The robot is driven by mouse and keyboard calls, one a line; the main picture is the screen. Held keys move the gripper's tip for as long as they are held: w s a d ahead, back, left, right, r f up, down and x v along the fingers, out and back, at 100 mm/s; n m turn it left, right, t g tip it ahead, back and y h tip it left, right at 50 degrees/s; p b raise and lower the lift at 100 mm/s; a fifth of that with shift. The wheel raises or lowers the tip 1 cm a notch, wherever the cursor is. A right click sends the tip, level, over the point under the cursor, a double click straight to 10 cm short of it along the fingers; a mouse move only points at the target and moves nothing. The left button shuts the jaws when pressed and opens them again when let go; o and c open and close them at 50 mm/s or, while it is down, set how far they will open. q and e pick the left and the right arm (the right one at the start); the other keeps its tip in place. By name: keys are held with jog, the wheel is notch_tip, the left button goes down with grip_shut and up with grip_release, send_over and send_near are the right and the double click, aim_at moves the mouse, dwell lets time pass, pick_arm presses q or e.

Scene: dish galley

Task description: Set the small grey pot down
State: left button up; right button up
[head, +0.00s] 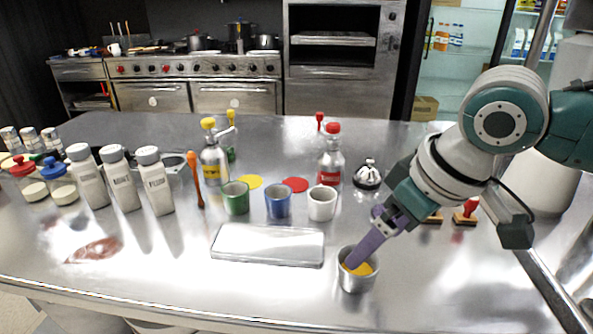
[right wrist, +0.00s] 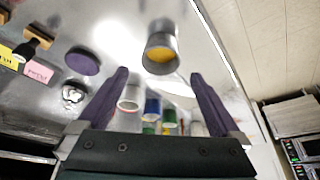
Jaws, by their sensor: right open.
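The small grey pot (head: 357,279), a metal cup with yellow inside, stands upright on the steel counter near its front edge. The right wrist view shows the pot (right wrist: 160,40) just beyond and between the fingertips. My right gripper (head: 355,260) is open, with purple fingers; in the head view a finger overlaps the pot's rim. In the right wrist view both fingers of the gripper (right wrist: 160,76) are spread apart with nothing between them. Whether a finger touches the pot is unclear. My left gripper is not in view.
A lidded metal tray (head: 267,245) lies left of the pot. Green (head: 236,198), blue (head: 278,201) and white (head: 321,203) cups stand behind it. The counter's front left is fairly clear.

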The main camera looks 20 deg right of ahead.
jog(key=s+a+n+y, duration=0.1)
jog(key=s+a, duration=0.7)
jog(key=s, duration=0.2)
jog(key=s+d+r+m+h, duration=0.1)
jog(key=s, duration=0.7)
jog(key=shift+m+g+h+p, duration=0.3)
jog(key=shift+g+h+p, duration=0.05)
jog(key=shift+g+h, duration=0.05)
jog(key=shift+s, duration=0.1)
jog(key=shift+c, duration=0.4)
